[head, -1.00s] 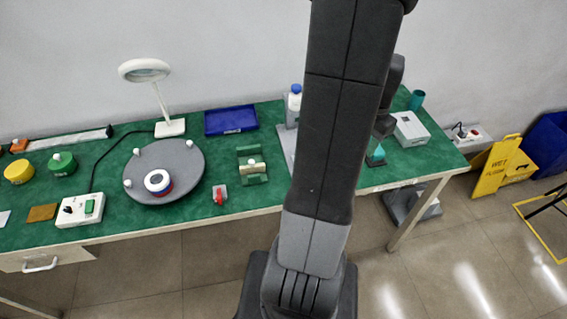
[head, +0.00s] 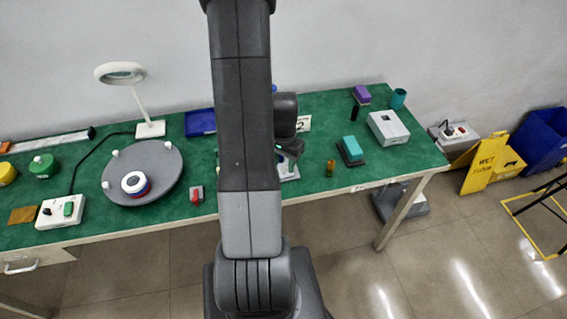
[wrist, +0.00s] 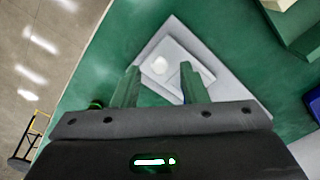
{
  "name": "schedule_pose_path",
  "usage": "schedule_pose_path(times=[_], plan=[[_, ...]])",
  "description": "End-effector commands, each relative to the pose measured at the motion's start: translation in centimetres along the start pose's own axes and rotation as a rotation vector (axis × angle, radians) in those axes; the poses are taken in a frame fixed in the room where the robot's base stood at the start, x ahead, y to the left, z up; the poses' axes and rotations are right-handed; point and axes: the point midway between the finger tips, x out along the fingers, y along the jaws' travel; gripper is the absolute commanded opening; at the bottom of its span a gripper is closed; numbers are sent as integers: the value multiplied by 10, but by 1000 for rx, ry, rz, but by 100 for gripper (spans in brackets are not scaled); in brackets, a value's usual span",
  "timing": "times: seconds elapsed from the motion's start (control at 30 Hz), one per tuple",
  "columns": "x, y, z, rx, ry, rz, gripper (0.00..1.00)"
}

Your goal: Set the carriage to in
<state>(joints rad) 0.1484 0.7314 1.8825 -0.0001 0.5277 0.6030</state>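In the wrist view a pale grey plate (wrist: 205,62) carries a lighter block (wrist: 188,62) with a round white knob (wrist: 159,65). This may be the carriage, but I cannot tell for sure. My gripper (wrist: 158,82) is open, with its two fingers apart over the near side of this block and nothing visible held between them. In the head view my gripper (head: 290,148) hangs over the grey plate (head: 289,169), mostly hidden by my arm. A green fixture (wrist: 302,32) with a cream part shows at the wrist view's top right.
Left on the table are a grey turntable (head: 170,165) with pegs, a magnifier lamp (head: 150,128) and a switch box (head: 50,216). Right are a small amber vial (head: 331,168), a teal-topped block (head: 351,150) and a white box (head: 388,127). A blue tray (head: 200,122) is partly hidden.

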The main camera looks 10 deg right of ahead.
Motion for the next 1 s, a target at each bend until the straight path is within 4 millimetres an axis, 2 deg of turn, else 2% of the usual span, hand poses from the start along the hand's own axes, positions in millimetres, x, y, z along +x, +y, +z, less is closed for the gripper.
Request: schedule_pose_path(times=[0.2,0.47,0.7,0.87,1.0], plan=[[11,0,0,0,0,0,39],[11,0,0,0,0,0,39],[11,0,0,0,0,0,0],[11,0,0,0,0,0,0],[12,-10,-10,-1,2,-1,0]])
